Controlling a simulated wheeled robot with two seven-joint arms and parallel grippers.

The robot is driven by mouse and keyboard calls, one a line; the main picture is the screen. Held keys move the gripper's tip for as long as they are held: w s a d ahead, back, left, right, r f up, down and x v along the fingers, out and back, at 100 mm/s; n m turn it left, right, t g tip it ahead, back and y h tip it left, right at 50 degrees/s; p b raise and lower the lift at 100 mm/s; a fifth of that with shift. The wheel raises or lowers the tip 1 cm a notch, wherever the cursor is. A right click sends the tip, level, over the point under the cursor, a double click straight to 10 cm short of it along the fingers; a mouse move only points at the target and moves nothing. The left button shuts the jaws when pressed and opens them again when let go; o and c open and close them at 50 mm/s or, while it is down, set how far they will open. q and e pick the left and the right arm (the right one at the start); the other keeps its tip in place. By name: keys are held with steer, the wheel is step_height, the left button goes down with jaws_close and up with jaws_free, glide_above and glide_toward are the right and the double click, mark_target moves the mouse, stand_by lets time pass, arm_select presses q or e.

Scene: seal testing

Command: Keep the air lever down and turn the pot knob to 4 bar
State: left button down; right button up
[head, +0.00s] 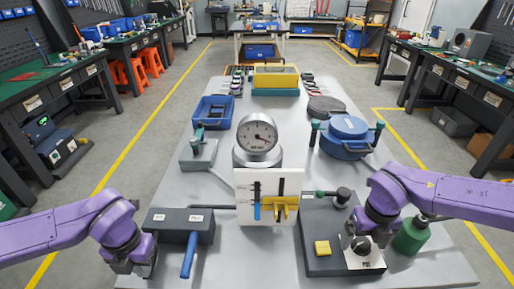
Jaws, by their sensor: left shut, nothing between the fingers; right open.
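A dark box (172,222) stands at the front left of the table, with a blue lever (188,256) sloping toward me from its front. My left gripper (143,266) is shut and empty, left of the lever and apart from it. A second dark box (318,262) at the front right carries a white plate (374,264) with a dark round knob (361,246). My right gripper (361,236) is open at the knob; I cannot tell whether its fingers touch it. A round dial gauge (257,135) stands mid-table, its needle toward the lower right; its numbers are too small to read.
A white panel (246,208) with blue and yellow bars stands between the boxes. A yellow button (322,248) and a black-knobbed handle (342,196) are on the right box. A blue lidded pot (347,142) stands behind.

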steer(key=m, duration=0.7)
steer(key=c, duration=1.4)
steer(key=n, duration=1.3)
steer(key=o, duration=1.4)
steer(key=shift+n, duration=0.3)
